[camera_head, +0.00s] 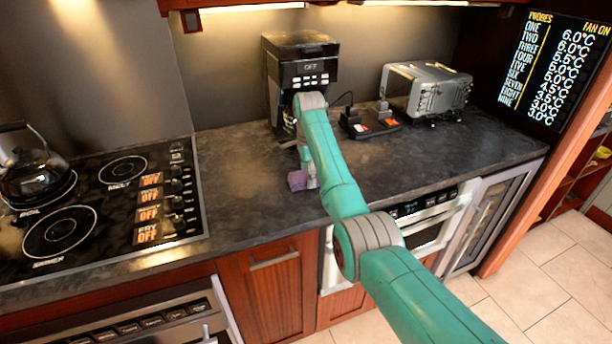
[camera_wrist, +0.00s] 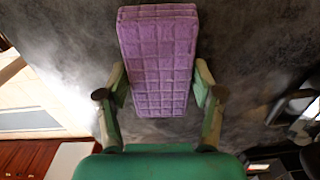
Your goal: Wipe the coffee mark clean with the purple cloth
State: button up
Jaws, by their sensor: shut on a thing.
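The purple cloth (camera_wrist: 158,62) is a folded, block-like pad with a grid texture. My gripper (camera_wrist: 160,95) is shut on it, with one finger on each long side in the wrist view. In the head view the purple cloth (camera_head: 298,180) shows small at the end of my arm, over the dark countertop (camera_head: 243,185) in front of the coffee machine. I cannot tell whether the cloth touches the counter. I cannot make out the coffee mark in either view; the cloth or my arm may hide it.
A coffee machine (camera_head: 300,60) stands behind my arm. A black tray with switches (camera_head: 368,122) and a silver toaster (camera_head: 428,90) are to the right. A cooktop (camera_head: 100,205) with a kettle (camera_head: 32,170) is at the left. The counter between cooktop and cloth is clear.

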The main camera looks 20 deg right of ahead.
aim_at(294, 179)
jog(key=shift+a, duration=5.15)
jog(key=shift+d, duration=0.2)
jog(key=shift+s+d+f, duration=0.1)
jog(key=shift+d+f, duration=0.05)
jog(key=shift+d, duration=0.95)
jog(key=shift+d, duration=2)
jog(key=shift+d, duration=1.9)
jog(key=shift+a, duration=2.25)
jog(key=shift+a, duration=0.1)
jog(key=shift+a, duration=2.8)
